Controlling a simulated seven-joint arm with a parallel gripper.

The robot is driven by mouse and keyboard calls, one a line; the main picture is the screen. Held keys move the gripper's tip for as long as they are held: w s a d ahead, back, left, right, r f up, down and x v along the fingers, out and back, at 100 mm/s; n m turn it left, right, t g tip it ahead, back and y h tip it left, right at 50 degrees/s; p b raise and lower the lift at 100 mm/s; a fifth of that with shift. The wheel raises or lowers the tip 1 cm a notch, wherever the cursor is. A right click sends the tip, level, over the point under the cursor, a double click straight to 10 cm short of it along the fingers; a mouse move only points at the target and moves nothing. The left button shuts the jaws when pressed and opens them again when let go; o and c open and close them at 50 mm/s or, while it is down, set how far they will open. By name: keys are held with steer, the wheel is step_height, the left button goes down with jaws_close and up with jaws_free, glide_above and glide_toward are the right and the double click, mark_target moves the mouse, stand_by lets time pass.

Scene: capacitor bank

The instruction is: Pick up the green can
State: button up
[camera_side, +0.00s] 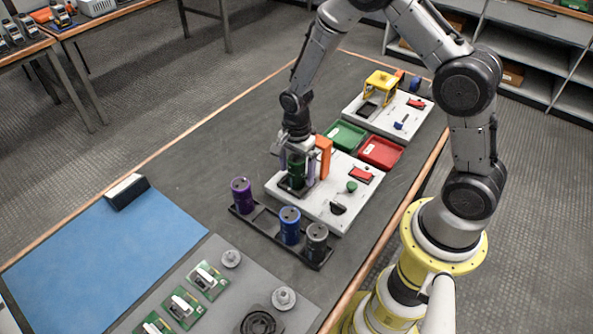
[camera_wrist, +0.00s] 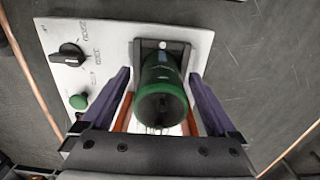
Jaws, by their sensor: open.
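The green can (camera_side: 297,171) stands upright on the white panel (camera_side: 325,206), at a dark square holder near the panel's left corner. In the wrist view the green can (camera_wrist: 161,88) sits between my two purple fingers, with a gap on each side. My gripper (camera_side: 298,172) is open around the can from above. In the wrist view my gripper (camera_wrist: 161,85) shows one finger left and one right of the can. The can's base is partly hidden, so I cannot tell how deep it sits in the holder.
A black rack (camera_side: 267,235) holds purple (camera_side: 241,195), blue (camera_side: 289,225) and grey (camera_side: 317,242) cans in front. An orange block (camera_side: 323,157) stands close behind my gripper. Green (camera_side: 346,135) and red (camera_side: 381,152) trays lie behind the panel. A blue mat (camera_side: 100,262) leaves free room at left.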

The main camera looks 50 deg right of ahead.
steer(key=shift+f, duration=0.35)
steer(key=shift+c, duration=0.3)
steer(key=shift+r, duration=0.1)
jaws_close()
